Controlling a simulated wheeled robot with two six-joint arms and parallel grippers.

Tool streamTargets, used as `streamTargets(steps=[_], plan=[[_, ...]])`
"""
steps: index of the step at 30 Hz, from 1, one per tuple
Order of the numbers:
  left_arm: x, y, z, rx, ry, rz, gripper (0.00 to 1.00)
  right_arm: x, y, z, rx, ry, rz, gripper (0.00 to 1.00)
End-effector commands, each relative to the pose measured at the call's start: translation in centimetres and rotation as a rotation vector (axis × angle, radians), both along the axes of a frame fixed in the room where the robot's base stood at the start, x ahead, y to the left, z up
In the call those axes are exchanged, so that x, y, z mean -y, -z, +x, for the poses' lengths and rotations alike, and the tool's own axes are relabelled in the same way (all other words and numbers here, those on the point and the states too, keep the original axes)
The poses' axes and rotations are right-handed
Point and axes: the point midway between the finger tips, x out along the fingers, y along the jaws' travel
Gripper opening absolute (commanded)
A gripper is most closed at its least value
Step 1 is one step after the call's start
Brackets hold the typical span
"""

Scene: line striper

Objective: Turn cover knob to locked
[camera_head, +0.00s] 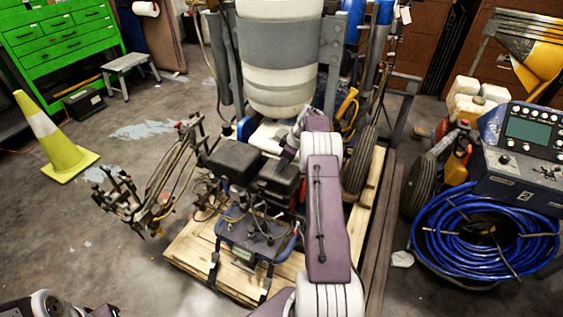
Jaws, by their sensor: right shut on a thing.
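The line striper stands on a wooden pallet (210,262), with a large white tank (278,75) at the back. Two black box-shaped covers (234,160) sit side by side in front of the tank. My right gripper (285,160) points down onto the top of the right black cover (277,183). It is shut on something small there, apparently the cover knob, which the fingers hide. The knob's angle cannot be read. Only part of my left arm shows at the bottom left edge; its gripper is out of view.
A coiled blue hose (440,240) and a control panel (530,135) stand at the right. A yellow cone (50,140) and a green tool cabinet (62,35) are at the left. Hoses and a metal frame (135,205) stick out left of the pallet. The left floor is mostly clear.

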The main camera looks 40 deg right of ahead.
Motion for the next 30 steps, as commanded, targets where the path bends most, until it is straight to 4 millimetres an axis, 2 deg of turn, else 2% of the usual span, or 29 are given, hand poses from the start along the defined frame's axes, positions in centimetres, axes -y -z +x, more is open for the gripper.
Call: streamTargets(steps=[3, 12, 29, 30], plan=[[0.0, -0.9, 0.0, 0.0, 0.0, 0.0, 0.0, 0.1, -0.3, 0.1, 0.002, -0.067, -0.001, 0.0], [0.0, -1.7, 0.0, 0.0, 0.0, 0.0, 0.0, 0.2, -0.1, 0.1, 0.001, -0.175, -0.002, 0.0], [0.0, -1.8, 0.0, 0.0, 0.0, 0.0, 0.0, 0.2, 0.0, 0.1, 0.001, -0.199, -0.003, 0.0], [0.0, -1.8, 0.0, 0.0, 0.0, 0.0, 0.0, 0.2, 0.0, 0.1, 0.001, -0.199, -0.003, 0.4]])
